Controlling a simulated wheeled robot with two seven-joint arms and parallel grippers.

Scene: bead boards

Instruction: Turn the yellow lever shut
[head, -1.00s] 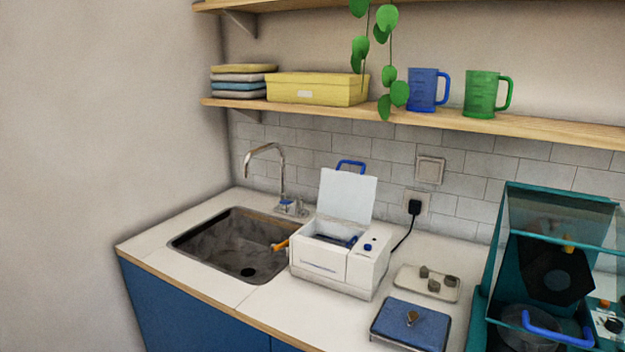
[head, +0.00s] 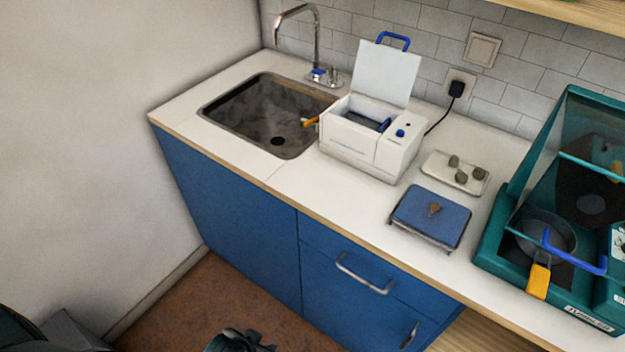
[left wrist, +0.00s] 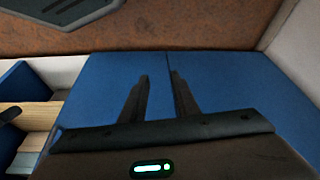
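A yellow-orange lever (head: 311,121) sticks out from the left side of a white machine (head: 348,151) on the counter, its tip over the sink's right edge. The machine's white lid (head: 386,72) with a blue handle stands open. A second yellow handle-like piece (head: 538,281) is at the front of a teal machine (head: 490,262) on the right. My left gripper (head: 242,343) shows partly at the bottom edge, below the counter and far from both. In the left wrist view its two fingers (left wrist: 158,76) are apart and empty, before blue cabinet fronts. My right gripper is not in view.
A sink (head: 262,135) with a tap (head: 316,40) lies left of the white machine. A blue plate-topped device (head: 415,205) and a tray (head: 436,168) with grey pieces lie to its right. Blue cabinets (head: 235,210) with metal handles stand below the counter edge.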

